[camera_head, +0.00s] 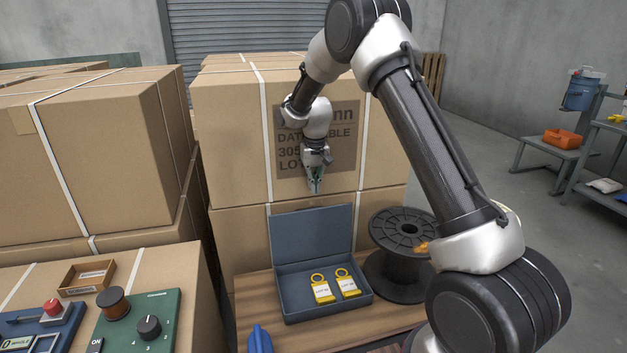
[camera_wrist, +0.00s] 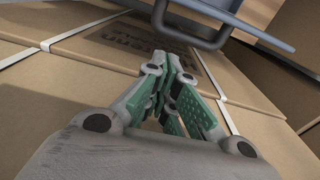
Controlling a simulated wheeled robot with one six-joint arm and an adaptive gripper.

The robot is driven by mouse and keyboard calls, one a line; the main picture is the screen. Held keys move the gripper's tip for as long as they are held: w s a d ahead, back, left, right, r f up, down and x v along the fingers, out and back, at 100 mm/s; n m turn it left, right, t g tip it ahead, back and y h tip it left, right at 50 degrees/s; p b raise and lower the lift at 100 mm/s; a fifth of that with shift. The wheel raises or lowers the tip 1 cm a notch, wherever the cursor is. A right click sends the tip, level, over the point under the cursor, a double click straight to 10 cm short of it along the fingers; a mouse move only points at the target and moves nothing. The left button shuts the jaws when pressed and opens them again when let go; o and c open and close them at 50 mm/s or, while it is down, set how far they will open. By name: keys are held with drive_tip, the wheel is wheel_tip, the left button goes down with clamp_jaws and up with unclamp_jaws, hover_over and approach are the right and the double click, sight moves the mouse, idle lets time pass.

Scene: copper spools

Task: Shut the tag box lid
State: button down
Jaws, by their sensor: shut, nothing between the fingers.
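The tag box (camera_head: 332,311) is a dark blue-grey box on a wooden table, and its lid (camera_head: 312,236) stands up at the back, open. Two yellow tags (camera_head: 322,289) with rings lie inside, side by side. My gripper (camera_head: 315,189) is shut and empty, above and behind the top edge of the lid, in front of the labelled carton. In the wrist view my gripper (camera_wrist: 172,88) shows its green-padded fingers together, with cartons around. A grey-blue edge with a dark handle-like loop (camera_wrist: 190,42) shows at the top; I cannot tell whether it belongs to the lid.
A black spool (camera_head: 400,250) stands right of the box, close to it. Stacked cartons (camera_head: 230,120) rise behind the table. A blue object (camera_head: 259,340) is at the table's front left. A green control panel (camera_head: 150,325) sits on a carton at left.

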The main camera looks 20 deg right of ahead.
wheel_tip(320, 180, down, 6)
drive_tip(key=shift+w, duration=0.1)
drive_tip(key=shift+d, duration=0.1)
idle(0.4)
